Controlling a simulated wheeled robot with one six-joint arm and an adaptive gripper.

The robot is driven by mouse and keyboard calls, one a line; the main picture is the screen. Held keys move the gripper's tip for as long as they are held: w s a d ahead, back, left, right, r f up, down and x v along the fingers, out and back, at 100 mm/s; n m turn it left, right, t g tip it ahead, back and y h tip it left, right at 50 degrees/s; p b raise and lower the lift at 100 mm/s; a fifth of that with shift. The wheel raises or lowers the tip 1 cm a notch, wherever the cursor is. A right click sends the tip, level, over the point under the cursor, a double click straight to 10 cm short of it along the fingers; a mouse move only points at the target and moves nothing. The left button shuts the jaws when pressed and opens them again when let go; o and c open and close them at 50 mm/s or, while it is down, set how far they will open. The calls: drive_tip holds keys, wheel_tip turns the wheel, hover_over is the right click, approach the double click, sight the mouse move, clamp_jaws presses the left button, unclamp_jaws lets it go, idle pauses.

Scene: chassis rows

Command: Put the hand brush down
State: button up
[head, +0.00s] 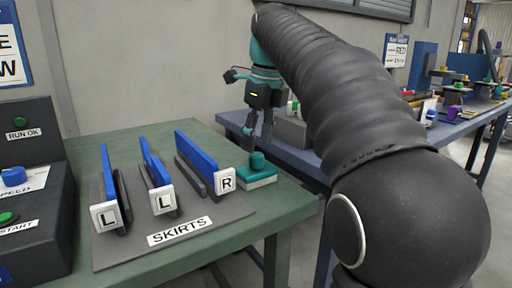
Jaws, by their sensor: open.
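The hand brush appears to be the teal block with a round knob on top and a pale layer below (257,178). It sits upright at the right edge of the green table (205,128), beside the skirts rack. My gripper (258,146) points down just above the knob. Its fingers are apart, and it is open with nothing held between them. At this size I cannot tell whether a fingertip still touches the knob.
The dark rack labelled SKIRTS (178,237) holds blue panels with white end tags marked L, L and R, left of the brush. A dark control box (38,205) stands at far left. A blue table (300,157) with assorted parts lies behind and right.

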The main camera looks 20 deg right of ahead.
sight(262, 170)
wheel_tip(262, 170, up, 8)
drive_tip(key=p, duration=0.2)
drive_tip(key=shift+s+d, duration=0.35)
drive_tip(key=shift+s, duration=0.1)
drive_tip(key=shift+f, duration=0.15)
